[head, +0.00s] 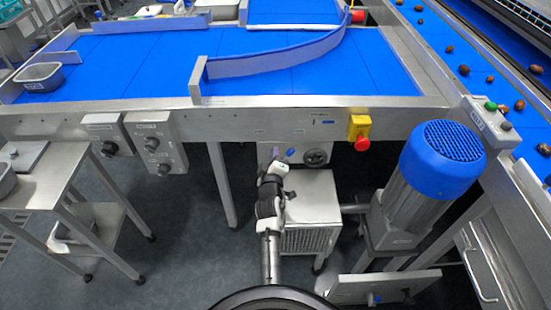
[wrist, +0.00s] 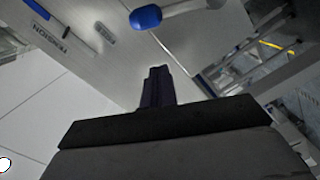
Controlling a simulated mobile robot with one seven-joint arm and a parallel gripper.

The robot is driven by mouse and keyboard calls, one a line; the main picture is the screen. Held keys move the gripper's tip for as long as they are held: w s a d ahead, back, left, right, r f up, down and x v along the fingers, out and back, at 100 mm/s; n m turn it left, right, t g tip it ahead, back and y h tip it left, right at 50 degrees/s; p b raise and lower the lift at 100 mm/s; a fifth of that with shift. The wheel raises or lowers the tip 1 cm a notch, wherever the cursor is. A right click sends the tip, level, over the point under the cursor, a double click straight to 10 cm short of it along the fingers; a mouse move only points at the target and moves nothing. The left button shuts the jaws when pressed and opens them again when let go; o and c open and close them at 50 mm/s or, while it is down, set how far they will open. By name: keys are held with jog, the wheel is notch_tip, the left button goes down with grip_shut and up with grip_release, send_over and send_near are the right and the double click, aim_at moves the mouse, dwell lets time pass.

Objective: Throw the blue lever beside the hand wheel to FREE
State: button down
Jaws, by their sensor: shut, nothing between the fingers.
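The blue lever (head: 290,152) is on the grey panel under the belt table, left of the round hand wheel (head: 317,157). In the wrist view a blue grip (wrist: 146,17) on a pale arm, apparently this lever, shows at the top. My gripper (head: 275,155) is in front of the panel, just left of the lever. In the wrist view its dark fingers (wrist: 157,75) are together and empty, with the blue grip apart beyond their tips. The lever's FREE marking cannot be read.
A label reading TENSION (wrist: 50,31) and a smaller plate (wrist: 105,33) are on the panel. A yellow and red stop switch (head: 360,130) is right of the wheel. A blue-capped motor (head: 443,160) stands at right, a steel side table (head: 50,190) at left.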

jog(key=s+b, duration=0.2)
jog(key=s, duration=0.8)
jog(key=shift+a+r, duration=0.2)
jog(key=shift+a, duration=0.2)
